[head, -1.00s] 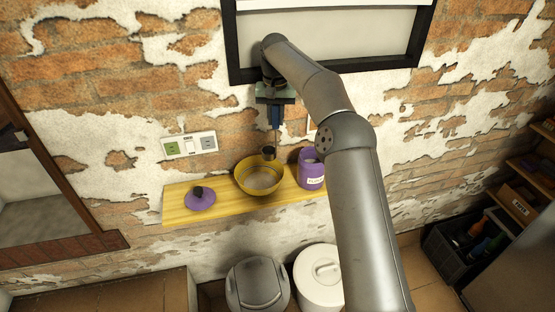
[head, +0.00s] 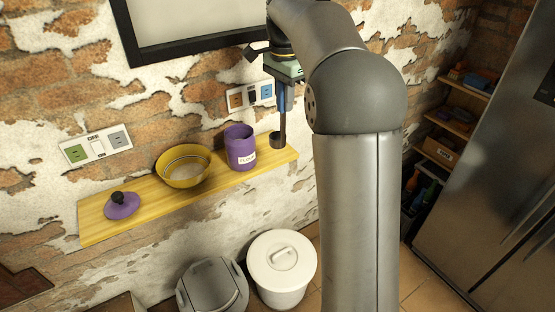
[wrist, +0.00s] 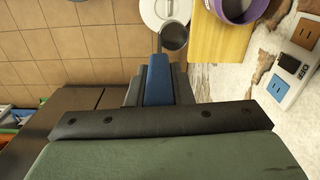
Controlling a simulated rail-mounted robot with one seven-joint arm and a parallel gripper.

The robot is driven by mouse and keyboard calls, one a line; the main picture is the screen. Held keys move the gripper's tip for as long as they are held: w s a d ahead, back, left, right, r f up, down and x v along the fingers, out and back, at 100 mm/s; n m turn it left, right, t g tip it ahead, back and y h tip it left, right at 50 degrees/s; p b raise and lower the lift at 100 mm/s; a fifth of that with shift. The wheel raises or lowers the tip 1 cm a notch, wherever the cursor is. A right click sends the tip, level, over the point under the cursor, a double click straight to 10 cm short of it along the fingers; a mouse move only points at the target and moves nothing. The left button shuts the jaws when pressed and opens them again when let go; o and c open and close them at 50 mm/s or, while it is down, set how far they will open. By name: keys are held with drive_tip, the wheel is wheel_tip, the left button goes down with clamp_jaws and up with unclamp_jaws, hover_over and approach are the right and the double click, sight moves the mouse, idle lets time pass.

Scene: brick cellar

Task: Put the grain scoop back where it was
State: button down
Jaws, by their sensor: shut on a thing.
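The grain scoop (head: 277,139) has a small dark grey cup on a thin stem. My gripper (head: 282,108) is shut on the scoop, which hangs cup down near the right end of the wooden shelf (head: 107,225). In the wrist view, the cup (wrist: 174,37) shows past the fingers, just left of the shelf's edge (wrist: 208,45). I cannot tell whether the cup touches the shelf. A purple canister (head: 241,150) with a white label stands open on the shelf, left of the scoop. A yellow bowl (head: 172,177) with pale contents stands further left.
A purple lid (head: 121,208) with a black knob lies at the shelf's left end. Socket plates (head: 100,147) are on the wall above; another (head: 245,98) is behind my gripper. A white lidded bin (head: 280,290) and a grey bin (head: 212,290) stand below.

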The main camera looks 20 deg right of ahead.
drive_tip(key=w+d+f+p, duration=0.3)
drive_tip(key=w+f+p, duration=0.2)
drive_tip(key=w+f, duration=0.7)
drive_tip(key=shift+w+d+f+m+p, duration=0.25)
drive_tip(key=shift+d+f+m+p, duration=0.15)
drive_tip(key=shift+f, duration=0.25)
drive_tip(key=shift+f, duration=0.1)
drive_tip(key=c, duration=1.3)
unclamp_jaws()
drive_tip(key=shift+a, duration=0.1)
